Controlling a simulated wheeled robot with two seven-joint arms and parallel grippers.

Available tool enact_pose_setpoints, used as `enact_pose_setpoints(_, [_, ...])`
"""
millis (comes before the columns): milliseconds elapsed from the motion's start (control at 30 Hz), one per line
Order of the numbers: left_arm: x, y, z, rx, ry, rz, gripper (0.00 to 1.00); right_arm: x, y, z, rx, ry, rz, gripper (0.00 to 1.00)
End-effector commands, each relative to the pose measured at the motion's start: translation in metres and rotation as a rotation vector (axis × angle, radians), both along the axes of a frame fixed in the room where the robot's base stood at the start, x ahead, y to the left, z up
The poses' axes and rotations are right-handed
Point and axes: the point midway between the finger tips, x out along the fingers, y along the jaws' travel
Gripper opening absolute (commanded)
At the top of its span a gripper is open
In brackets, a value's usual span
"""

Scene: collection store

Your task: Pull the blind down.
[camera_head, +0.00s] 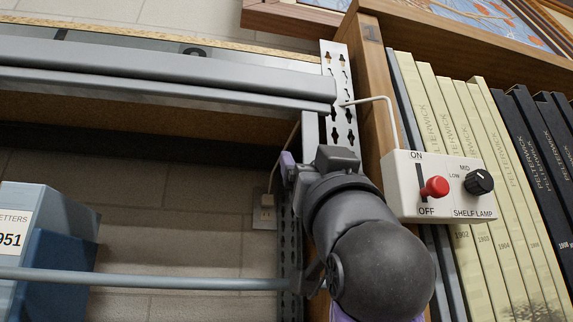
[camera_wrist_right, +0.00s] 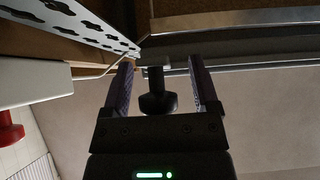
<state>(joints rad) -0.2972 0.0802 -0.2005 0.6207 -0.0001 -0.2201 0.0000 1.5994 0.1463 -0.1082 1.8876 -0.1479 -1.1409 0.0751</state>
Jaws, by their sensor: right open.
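The blind is drawn up under a long grey housing (camera_head: 160,68) across the upper left of the head view, its slim grey bar (camera_head: 160,92) just beneath. In the right wrist view a dark round knob on a short stem (camera_wrist_right: 157,101) hangs from the grey rail (camera_wrist_right: 230,66). My right gripper (camera_wrist_right: 160,66) is open, with one finger on each side of the knob and stem and visible gaps. In the head view my right wrist hides most of the gripper (camera_head: 295,160) and the knob. My left gripper is out of view.
A perforated metal strip (camera_head: 340,90), a grey rod (camera_head: 150,279) and a blue box file (camera_head: 50,260) are nearby.

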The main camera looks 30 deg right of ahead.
Motion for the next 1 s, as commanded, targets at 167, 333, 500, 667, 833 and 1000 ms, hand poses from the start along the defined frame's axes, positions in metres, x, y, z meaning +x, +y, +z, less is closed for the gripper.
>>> enact_pose_setpoints(167, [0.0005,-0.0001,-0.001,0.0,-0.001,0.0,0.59,0.0002,-0.0002,-0.0011,0.0,0.0,0.0,0.77])
enact_pose_setpoints(333, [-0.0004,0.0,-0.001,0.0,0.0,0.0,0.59,0.0001,0.0,-0.0011,0.0,0.0,0.0,0.48])
enact_pose_setpoints(500, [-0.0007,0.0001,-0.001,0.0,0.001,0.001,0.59,0.0001,0.0001,-0.0011,0.0,0.0,0.0,0.12])
enact_pose_setpoints(667, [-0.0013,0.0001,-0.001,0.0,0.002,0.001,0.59,-0.0001,0.0,-0.001,0.0,-0.001,0.0,0.0])
enact_pose_setpoints(833, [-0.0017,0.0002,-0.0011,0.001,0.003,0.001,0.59,-0.0002,0.0,-0.0009,0.0,-0.001,0.0,0.0])
enact_pose_setpoints(1000, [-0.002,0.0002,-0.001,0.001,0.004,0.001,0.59,-0.0004,0.0,-0.0008,0.0,-0.001,0.0,0.0])
